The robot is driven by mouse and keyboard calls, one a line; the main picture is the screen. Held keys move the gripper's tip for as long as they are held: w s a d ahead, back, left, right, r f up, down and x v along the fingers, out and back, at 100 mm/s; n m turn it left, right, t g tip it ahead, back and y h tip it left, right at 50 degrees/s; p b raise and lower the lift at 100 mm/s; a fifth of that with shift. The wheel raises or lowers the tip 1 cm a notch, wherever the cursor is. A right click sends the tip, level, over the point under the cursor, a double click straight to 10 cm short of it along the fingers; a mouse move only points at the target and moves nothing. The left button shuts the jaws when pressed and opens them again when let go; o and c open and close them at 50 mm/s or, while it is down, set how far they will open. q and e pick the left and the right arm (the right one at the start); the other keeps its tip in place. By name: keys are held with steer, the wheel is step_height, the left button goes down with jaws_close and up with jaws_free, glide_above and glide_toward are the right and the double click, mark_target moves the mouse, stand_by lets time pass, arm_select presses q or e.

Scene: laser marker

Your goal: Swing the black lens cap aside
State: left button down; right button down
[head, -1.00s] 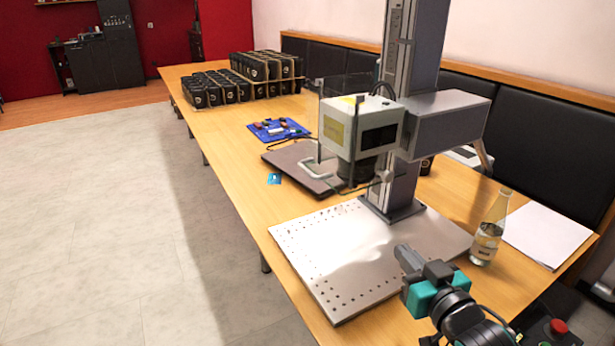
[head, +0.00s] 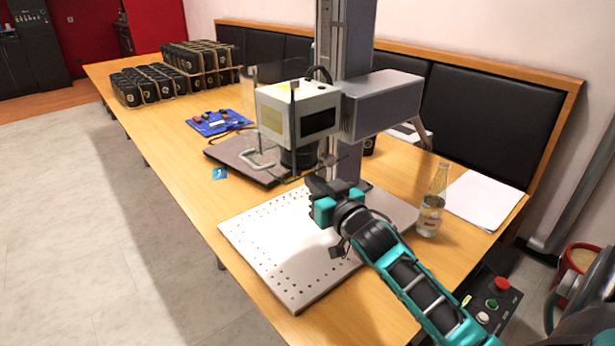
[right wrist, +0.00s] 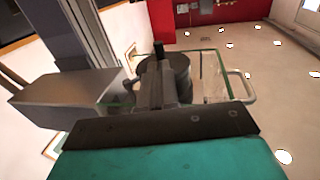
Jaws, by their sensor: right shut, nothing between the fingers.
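The laser marker's pale box head (head: 298,112) hangs from the tall grey column (head: 343,50). Under it is a black round lens part (head: 299,158); I cannot tell the cap's own edge from the lens. In the right wrist view a dark cylinder (right wrist: 180,66) shows just beyond my fingers, partly hidden by them. My right gripper (head: 312,182) is shut and empty, just below and to the right of the lens part in the head view. Whether it touches the lens part is unclear. My left gripper is not in view.
A clear guard with a pale handle (head: 257,160) stands around the lens area. The perforated metal plate (head: 270,245) below is bare. A glass bottle (head: 432,205) and white paper (head: 482,200) are at right. A laptop (head: 235,155) lies behind the guard.

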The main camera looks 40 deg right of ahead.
steer(key=shift+w+d, duration=0.2)
steer(key=shift+w, duration=1.45)
steer(key=shift+w+d+m+h+p, duration=0.15)
steer(key=shift+w+m+h, duration=0.2)
steer(key=shift+h, duration=0.25)
steer(key=shift+w+m+h+p, duration=0.15)
steer(key=shift+w+m+h, duration=0.1)
steer(key=shift+m+h, duration=0.3)
